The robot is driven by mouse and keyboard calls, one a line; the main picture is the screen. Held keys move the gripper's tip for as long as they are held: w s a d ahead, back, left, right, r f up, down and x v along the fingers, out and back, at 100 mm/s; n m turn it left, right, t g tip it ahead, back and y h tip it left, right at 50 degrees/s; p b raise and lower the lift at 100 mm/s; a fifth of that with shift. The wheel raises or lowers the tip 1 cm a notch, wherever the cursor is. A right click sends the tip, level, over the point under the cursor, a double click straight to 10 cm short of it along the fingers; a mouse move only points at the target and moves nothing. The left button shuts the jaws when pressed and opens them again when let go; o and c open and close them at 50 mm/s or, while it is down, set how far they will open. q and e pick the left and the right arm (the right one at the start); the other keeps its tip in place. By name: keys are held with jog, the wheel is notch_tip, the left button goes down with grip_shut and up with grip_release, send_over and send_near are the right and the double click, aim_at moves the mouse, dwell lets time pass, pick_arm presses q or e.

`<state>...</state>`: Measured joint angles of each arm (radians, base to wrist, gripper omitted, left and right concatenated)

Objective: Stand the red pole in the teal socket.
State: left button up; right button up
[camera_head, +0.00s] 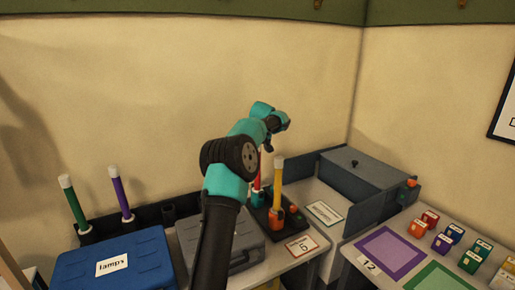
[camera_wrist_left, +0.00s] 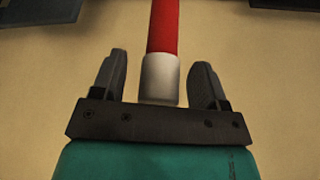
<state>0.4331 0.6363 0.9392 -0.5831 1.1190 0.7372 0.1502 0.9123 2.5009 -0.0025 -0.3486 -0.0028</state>
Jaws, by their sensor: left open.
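The red pole (camera_head: 257,171) appears upright on the black base, its lower end at the teal socket (camera_head: 257,197). My arm partly covers this area, so how deep the pole sits cannot be told. The pole's upper end is hidden behind my arm in the head view. My left gripper (camera_head: 268,147) is above the pole. In the left wrist view, the red pole (camera_wrist_left: 162,28) has its white end between the fingers of the open left gripper (camera_wrist_left: 159,62), with a gap on both sides. My right gripper is not in view.
A yellow pole (camera_head: 278,182) stands close by, right of the red one, near an orange socket. Green (camera_head: 73,203) and purple (camera_head: 121,195) poles stand at the left, behind a blue case (camera_head: 75,272). A grey case (camera_head: 247,253) lies beside my arm. A grey bin (camera_head: 370,172) is at right.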

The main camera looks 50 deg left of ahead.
pick_arm(q)
jog(key=v, duration=1.7)
dwell(0.6)
